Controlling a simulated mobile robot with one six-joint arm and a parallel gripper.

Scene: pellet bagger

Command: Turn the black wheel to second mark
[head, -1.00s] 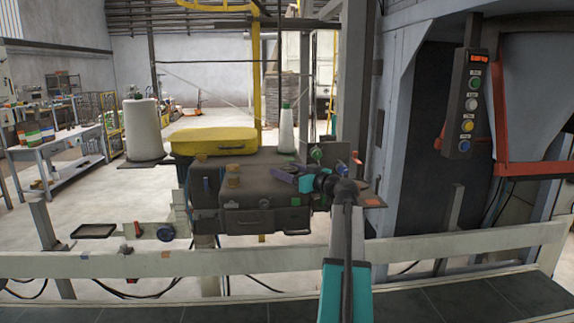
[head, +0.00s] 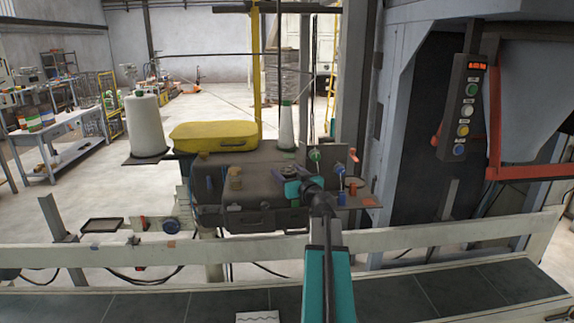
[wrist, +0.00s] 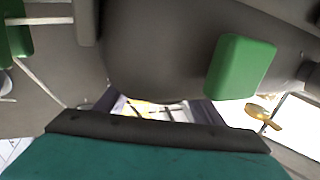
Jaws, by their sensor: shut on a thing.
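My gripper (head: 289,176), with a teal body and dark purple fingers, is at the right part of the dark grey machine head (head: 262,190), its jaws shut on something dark. In the wrist view a large dark rounded body, which I take for the black wheel (wrist: 155,55), fills the space ahead of and between the fingers. My arm and wrist hide most of the wheel in the head view. I cannot make out its marks. A green tab (wrist: 240,67) shows to the right of the dark body in the wrist view.
A yellow cover (head: 215,136), a large white thread cone (head: 145,125) and a slim white cone (head: 286,128) stand around the machine. Green knobs (head: 316,155) are close right of my gripper. A pale rail (head: 140,249) crosses in front. A button box (head: 463,107) hangs at right.

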